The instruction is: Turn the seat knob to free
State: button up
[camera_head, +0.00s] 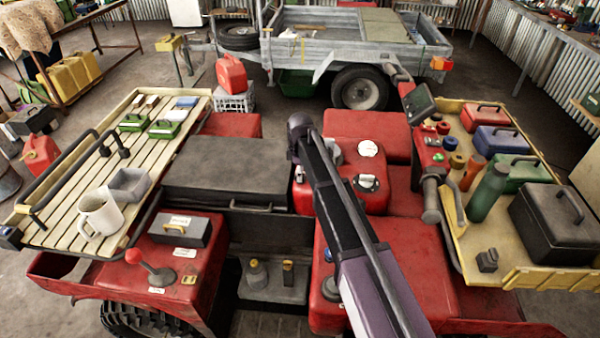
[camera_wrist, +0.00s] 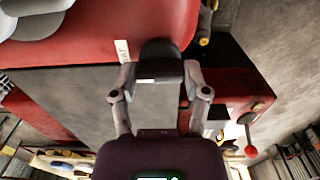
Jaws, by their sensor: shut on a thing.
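The seat knob (camera_wrist: 160,54) is a dark, blocky knob with a small white mark on its near face, seen in the wrist view. It stands against the edge of a red body panel, beside a small white label (camera_wrist: 122,51). My gripper (camera_wrist: 161,76) is shut on the knob, with one finger on each side of it. The fingers partly cover its sides, and I cannot tell which setting it points to. In the head view my arm hides the knob and the gripper. The dark seat (camera_head: 240,165) lies left of my arm.
A red-balled lever (camera_head: 133,257) stands on the left red fender. A slatted rack (camera_head: 75,220) carries a mug (camera_head: 98,214). Red bodywork with white caps (camera_head: 367,148) lies close to my arm. A yellow tray (camera_head: 545,255) with boxes and a green bottle (camera_head: 488,192) is at right.

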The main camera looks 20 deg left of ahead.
jog(key=o, duration=1.2)
jog(key=shift+c, duration=0.2)
jog(key=shift+m, duration=0.4)
